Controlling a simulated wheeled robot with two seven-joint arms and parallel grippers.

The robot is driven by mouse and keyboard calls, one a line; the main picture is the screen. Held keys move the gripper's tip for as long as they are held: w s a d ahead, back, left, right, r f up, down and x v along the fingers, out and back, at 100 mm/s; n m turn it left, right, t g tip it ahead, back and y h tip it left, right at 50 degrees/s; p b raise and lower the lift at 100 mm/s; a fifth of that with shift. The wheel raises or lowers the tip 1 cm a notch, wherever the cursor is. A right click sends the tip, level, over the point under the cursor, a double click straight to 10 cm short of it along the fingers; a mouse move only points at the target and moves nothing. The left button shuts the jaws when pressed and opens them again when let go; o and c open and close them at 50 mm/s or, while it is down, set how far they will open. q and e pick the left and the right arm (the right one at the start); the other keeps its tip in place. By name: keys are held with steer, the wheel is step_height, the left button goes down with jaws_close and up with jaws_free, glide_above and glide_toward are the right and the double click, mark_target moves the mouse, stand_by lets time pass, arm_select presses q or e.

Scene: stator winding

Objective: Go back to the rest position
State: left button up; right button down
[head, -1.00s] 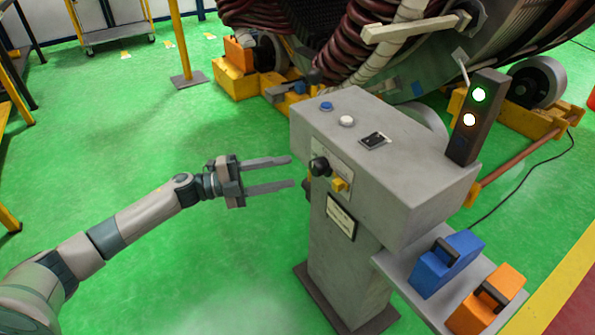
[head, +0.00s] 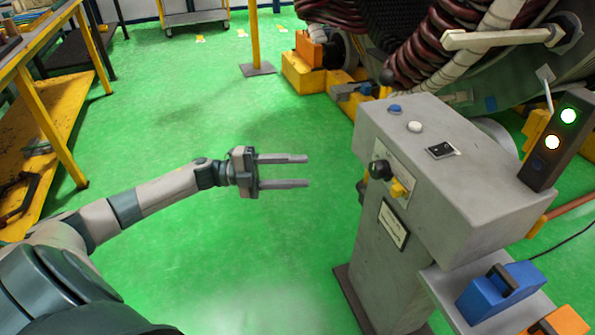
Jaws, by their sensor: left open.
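My left gripper (head: 296,171) is open and empty. It is held out over the green floor, with its two fingers pointing right toward the control pedestal. A clear gap separates the fingertips from the grey control pedestal (head: 455,185). The pedestal has a black knob (head: 379,170) and a yellow switch (head: 400,189) on its near side. A blue button (head: 394,109) and a white button (head: 415,126) are on its top. My left arm (head: 150,195) comes in from the lower left. My right gripper is not in view.
A yellow workbench (head: 50,110) stands at the left. The large stator (head: 400,40) fills the back right. A blue case (head: 500,291) and an orange case (head: 560,322) sit on the pedestal's side shelf. The green floor (head: 200,110) between bench and pedestal is clear.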

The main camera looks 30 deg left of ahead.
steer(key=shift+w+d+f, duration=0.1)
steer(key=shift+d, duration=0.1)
arm_select(q)
steer(key=s+d+f+n+t+y, duration=0.3)
steer(key=d+f+n+y, duration=0.25)
steer(key=f+n, duration=0.4)
steer(key=s+d+f+n+t+y, duration=0.2)
steer(key=s+d+f+n+y, duration=0.15)
steer(key=f+n+y, duration=0.5)
steer(key=s+d+f+n+g, duration=0.3)
steer(key=s, duration=0.5)
steer(key=s+d+f+n+g, duration=0.2)
steer(key=s+d+f+g, duration=0.1)
steer(key=s, duration=0.5)
steer(key=s+d+f+n+g, duration=0.2)
steer(key=s+f+n+g, duration=0.15)
steer(key=s, duration=0.45)
step_height(320, 180, down, 17)
steer(key=a+m+y+p, duration=0.1)
steer(key=p, duration=1.2)
steer(key=shift+p, duration=0.4)
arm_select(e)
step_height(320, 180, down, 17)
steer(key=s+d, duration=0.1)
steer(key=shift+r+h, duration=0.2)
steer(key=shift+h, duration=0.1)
